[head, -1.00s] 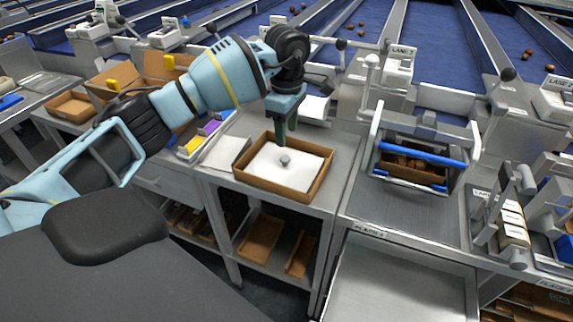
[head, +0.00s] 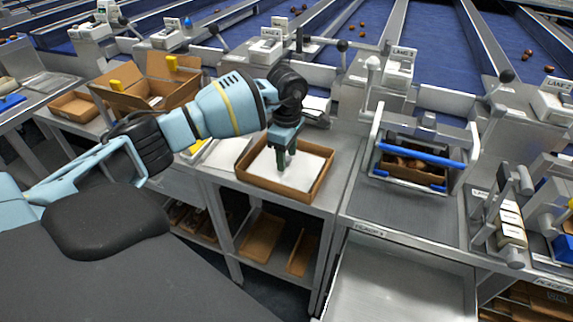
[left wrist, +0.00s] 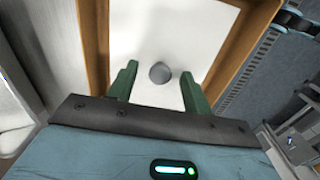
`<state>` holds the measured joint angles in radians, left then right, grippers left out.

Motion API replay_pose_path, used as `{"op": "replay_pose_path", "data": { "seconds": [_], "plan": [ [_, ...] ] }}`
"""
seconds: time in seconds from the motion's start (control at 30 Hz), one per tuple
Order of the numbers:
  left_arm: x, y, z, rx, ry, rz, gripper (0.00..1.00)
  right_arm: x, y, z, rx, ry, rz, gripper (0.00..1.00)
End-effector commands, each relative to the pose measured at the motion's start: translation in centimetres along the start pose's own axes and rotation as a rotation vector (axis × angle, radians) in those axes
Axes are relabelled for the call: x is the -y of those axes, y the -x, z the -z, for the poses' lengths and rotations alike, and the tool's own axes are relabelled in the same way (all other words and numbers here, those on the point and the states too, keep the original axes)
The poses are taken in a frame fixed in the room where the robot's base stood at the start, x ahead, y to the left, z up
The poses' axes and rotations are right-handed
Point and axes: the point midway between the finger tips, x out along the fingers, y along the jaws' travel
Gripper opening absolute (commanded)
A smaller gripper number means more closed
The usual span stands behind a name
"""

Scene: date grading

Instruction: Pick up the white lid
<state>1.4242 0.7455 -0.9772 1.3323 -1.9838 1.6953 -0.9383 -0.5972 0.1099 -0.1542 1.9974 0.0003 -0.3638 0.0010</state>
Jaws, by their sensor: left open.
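The white lid (head: 306,172) lies flat inside a shallow brown cardboard box (head: 322,189) on the grey bench, at the middle of the head view. The lid (left wrist: 165,30) fills much of the left wrist view, with a round grey knob (left wrist: 160,72) on it. My left gripper (head: 283,168) points down over the lid, its green fingers close around the knob's place. In the left wrist view the open fingers (left wrist: 158,85) stand on either side of the knob, with gaps to it. The knob is hidden behind the fingers in the head view. My right gripper is not in view.
A white sheet or panel (head: 227,152) lies on the bench left of the box. A white-framed rack with a blue bar (head: 420,155) stands to the right. An open cardboard box (head: 150,85) is at the back left. Lanes with blue beds run behind.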

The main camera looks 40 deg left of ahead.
Motion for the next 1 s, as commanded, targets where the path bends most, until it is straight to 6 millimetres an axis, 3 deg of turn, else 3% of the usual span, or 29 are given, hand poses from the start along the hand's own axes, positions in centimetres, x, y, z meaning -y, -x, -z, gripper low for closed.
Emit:
{"op": "replay_pose_path", "data": {
  "seconds": [0.1,0.47,0.77,1.0],
  "plan": [
    [0.0,0.0,0.0,0.0,0.0,0.0,0.5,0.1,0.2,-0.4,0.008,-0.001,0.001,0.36],
    [0.0,0.0,0.0,0.0,0.0,0.001,0.03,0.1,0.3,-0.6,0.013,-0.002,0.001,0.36],
    [0.0,0.5,0.0,0.0,0.0,-0.001,0.02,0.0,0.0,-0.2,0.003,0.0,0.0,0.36],
    [-0.1,4.2,0.0,0.0,0.0,-0.004,0.02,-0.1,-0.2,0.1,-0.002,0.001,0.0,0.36]
  ]
}}
